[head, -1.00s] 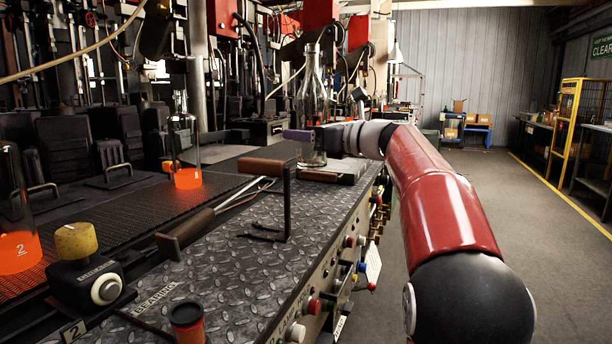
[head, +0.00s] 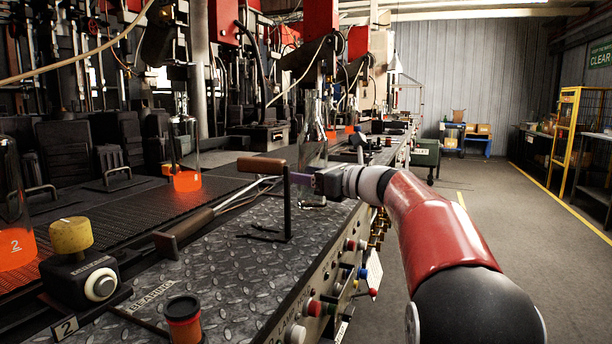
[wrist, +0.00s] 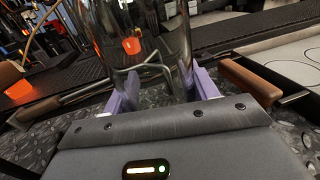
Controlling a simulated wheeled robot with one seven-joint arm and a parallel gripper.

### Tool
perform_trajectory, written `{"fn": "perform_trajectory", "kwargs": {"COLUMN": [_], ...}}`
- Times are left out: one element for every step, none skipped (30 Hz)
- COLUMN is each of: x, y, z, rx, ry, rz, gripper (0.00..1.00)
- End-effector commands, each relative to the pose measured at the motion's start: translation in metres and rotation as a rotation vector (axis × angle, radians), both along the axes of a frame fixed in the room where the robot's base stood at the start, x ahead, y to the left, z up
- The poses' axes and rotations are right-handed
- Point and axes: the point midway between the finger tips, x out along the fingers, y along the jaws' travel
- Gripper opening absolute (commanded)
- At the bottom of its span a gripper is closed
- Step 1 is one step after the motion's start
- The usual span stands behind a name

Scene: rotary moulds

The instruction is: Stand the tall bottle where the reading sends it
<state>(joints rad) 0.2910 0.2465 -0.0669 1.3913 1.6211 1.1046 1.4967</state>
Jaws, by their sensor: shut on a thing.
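The tall bottle (head: 313,150) is clear glass and upright, near the far part of the tread-plate bench top. My gripper (head: 303,180) is shut around its lower body. In the wrist view my gripper's purple fingers (wrist: 163,92) stand on both sides of the bottle (wrist: 145,45). The T-handled lever in front partly covers the gripper in the head view. I cannot tell whether the bottle's base touches the bench. No reading is legible to me.
The wooden-handled lever (head: 287,205) rises beside the gripper. Two glasses with glowing orange bottoms, one marked 2 (head: 15,245), the other farther back (head: 187,180), stand on the dark mesh belt (head: 110,215). A yellow knob box (head: 82,260) sits front left.

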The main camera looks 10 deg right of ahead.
Motion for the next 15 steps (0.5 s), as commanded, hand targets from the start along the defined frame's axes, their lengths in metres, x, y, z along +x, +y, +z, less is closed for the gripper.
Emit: {"fn": "perform_trajectory", "kwargs": {"x": [0.0001, 0.0001, 0.0001, 0.0001, 0.0001, 0.0001, 0.0001, 0.0001, 0.0001, 0.0001, 0.0001, 0.0001, 0.0001, 0.0001, -0.0003], "y": [-0.0001, -0.0001, -0.0001, -0.0001, -0.0001, -0.0001, -0.0001, -0.0001, -0.0001, -0.0001, -0.0001, -0.0001, -0.0001, -0.0001, -0.0006], "z": [-0.0009, -0.0007, -0.0007, -0.0007, -0.0006, -0.0007, -0.0006, -0.0006, -0.0006, -0.0006, -0.0006, -0.0005, -0.0001, 0.0010, 0.0025], "rx": [0.001, 0.001, 0.001, 0.001, 0.001, 0.001, 0.001, 0.001, 0.001, 0.001, 0.001, 0.001, 0.001, 0.000, 0.000], "ry": [0.001, 0.001, 0.001, 0.001, 0.001, 0.001, 0.001, 0.001, 0.001, 0.001, 0.001, 0.001, 0.001, 0.000, 0.000], "rz": [0.000, 0.000, 0.000, 0.000, 0.000, 0.000, 0.000, 0.000, 0.000, 0.000, 0.000, 0.000, 0.000, 0.000, -0.001], "gripper": [0.62, 0.66, 0.71, 0.75, 0.79, 0.80, 0.80, 0.80, 0.80, 0.80, 0.80, 0.80, 0.80, 0.80, 0.80]}}
